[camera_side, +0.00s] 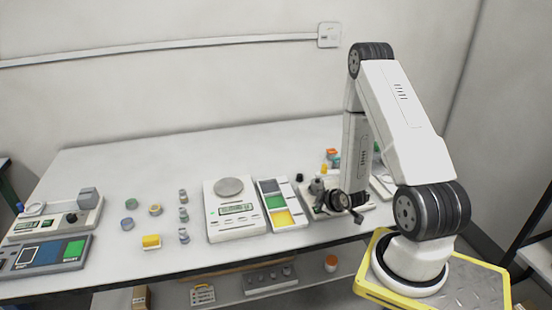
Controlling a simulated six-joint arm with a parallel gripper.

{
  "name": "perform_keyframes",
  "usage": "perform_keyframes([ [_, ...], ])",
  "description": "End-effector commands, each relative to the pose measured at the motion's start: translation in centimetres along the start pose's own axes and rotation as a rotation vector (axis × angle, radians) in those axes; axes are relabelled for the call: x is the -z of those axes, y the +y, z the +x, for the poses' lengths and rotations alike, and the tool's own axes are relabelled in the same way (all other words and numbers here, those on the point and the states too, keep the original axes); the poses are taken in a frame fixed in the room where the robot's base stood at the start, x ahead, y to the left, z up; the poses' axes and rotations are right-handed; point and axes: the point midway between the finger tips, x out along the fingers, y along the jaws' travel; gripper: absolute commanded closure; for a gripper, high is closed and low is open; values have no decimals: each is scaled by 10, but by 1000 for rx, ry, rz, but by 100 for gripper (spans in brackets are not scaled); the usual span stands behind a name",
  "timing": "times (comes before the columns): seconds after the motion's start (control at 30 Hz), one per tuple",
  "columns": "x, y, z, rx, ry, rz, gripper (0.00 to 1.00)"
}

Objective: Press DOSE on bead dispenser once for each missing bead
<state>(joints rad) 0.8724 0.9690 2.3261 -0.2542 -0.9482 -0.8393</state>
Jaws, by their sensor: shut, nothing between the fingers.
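My gripper (358,217) is at the lower end of my arm, right of the middle of the table, low over a pale flat device (322,212). Its jaws are shut with nothing between them. My wrist covers much of this device, and I cannot tell whether the fingertips touch it. I cannot make out for sure which device is the bead dispenser, and no DOSE label is readable. Beads are too small to tell.
A white scale (236,226) with a round pan stands mid-table, beside a tray (290,226) with green and yellow sections. A panel (45,257) is at the far left. The back of the table is clear.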

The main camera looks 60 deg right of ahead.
Motion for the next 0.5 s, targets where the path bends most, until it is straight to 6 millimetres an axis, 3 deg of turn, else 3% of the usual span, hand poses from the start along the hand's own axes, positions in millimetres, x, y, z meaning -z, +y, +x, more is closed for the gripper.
perform_keyframes([
  [0.5, 7, 7, -10, 1, 0, 0, 100],
])
